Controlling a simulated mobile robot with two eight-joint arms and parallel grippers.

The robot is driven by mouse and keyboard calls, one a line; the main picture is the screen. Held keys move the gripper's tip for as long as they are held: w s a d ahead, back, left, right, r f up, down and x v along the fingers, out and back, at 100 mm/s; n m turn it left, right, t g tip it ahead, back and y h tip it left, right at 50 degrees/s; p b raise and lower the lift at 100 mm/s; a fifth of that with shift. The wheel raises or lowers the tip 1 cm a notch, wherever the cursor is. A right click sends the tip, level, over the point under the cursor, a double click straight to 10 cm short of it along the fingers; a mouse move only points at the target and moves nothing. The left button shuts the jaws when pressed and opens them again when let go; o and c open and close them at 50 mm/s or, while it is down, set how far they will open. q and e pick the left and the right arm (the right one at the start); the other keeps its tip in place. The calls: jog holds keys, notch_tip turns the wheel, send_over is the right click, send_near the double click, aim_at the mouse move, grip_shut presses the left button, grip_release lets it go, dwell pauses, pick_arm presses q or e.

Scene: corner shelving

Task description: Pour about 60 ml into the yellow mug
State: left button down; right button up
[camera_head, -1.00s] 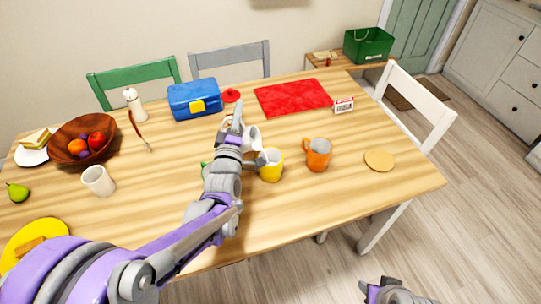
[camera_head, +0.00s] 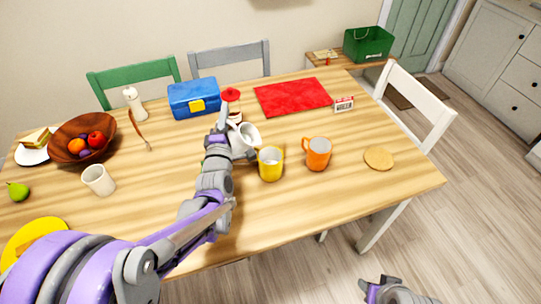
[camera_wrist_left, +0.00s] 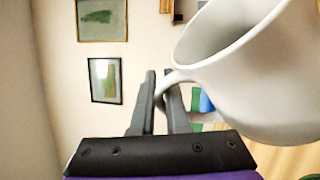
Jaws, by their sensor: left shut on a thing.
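My left gripper (camera_head: 226,122) is shut on the handle of a white jug (camera_head: 247,139) and holds it above the table, left of and behind the yellow mug. The jug (camera_wrist_left: 265,75) fills the upper right of the left wrist view, its handle between the fingers (camera_wrist_left: 163,100) and its rim slanted. The yellow mug (camera_head: 270,168) stands upright with its pale inside showing; I cannot tell how much liquid it holds. My right gripper (camera_head: 392,288) is at the bottom edge, partly cut off, its fingers unclear.
An orange mug (camera_head: 318,154) stands just right of the yellow mug, with a round coaster (camera_head: 378,158) farther right. A red-lidded thing (camera_head: 231,95) is partly hidden behind my left gripper. A white cup (camera_head: 98,180) and fruit bowl (camera_head: 66,139) are left. The table's front right is clear.

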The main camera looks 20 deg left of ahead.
pick_arm(q)
jog(key=f, duration=0.1)
jog(key=a+f+n+b, duration=0.1)
jog(key=f, duration=0.1)
jog(key=shift+f, duration=0.1)
dwell(1.6)
jog(key=shift+a+f+n, duration=0.1)
jog(key=shift+a+n, duration=0.3)
jog(key=a+r+n+g+p, duration=0.2)
jog(key=a+n+p, duration=0.4)
jog(key=a+n, duration=0.1)
jog(key=shift+s+r, duration=0.15)
